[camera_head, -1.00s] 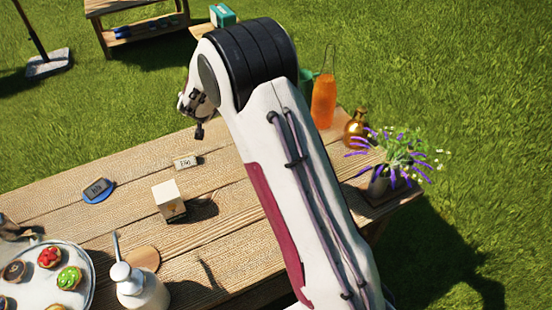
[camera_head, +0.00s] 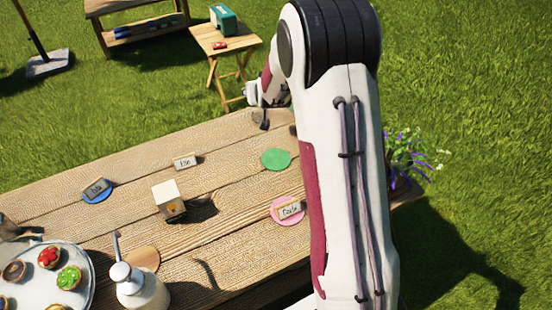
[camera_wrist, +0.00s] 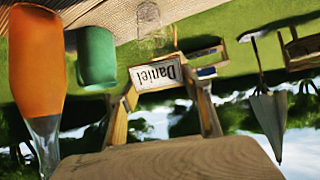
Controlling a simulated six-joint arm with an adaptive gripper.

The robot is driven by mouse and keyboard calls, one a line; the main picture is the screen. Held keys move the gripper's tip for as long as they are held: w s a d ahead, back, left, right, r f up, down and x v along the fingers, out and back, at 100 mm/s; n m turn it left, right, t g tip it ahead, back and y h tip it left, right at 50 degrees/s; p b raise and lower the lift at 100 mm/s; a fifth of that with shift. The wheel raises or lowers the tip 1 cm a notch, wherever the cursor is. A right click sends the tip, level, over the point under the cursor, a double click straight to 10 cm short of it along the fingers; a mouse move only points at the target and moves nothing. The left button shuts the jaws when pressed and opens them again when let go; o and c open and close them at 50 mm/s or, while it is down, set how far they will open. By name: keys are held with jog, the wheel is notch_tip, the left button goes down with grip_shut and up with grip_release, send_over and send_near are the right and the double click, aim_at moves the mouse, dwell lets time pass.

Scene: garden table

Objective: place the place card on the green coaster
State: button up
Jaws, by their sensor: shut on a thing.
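The place card (camera_wrist: 157,74), lettered "Daniel" and upside down in the wrist view, is between the fingertips of my gripper (camera_wrist: 166,82). My gripper is shut on it. In the head view my gripper (camera_head: 264,119) is small and dark near the table's far edge, above and a little left of the green coaster; the held card cannot be made out there. The green coaster (camera_head: 276,158) lies flat on the table, bare and in full view, left of my arm.
A pink coaster (camera_head: 282,217) and a blue coaster (camera_head: 97,197) each bear a card. Another card (camera_head: 185,161) stands on bare wood. An orange bottle (camera_wrist: 37,60) shows in the wrist view.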

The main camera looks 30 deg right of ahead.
jog(key=s+d, duration=0.6)
jog(key=s, duration=0.2)
jog(key=s+a+f+n+y, duration=0.2)
jog(key=s+a+f, duration=0.1)
jog(key=s+a, duration=0.2)
jog(key=a, duration=0.2)
jog(key=shift+a+f+n+y, duration=0.3)
jog(key=shift+f+n, duration=0.1)
send_over(276, 159)
jog(key=shift+f, duration=2.95)
jog(key=shift+f, duration=2.05)
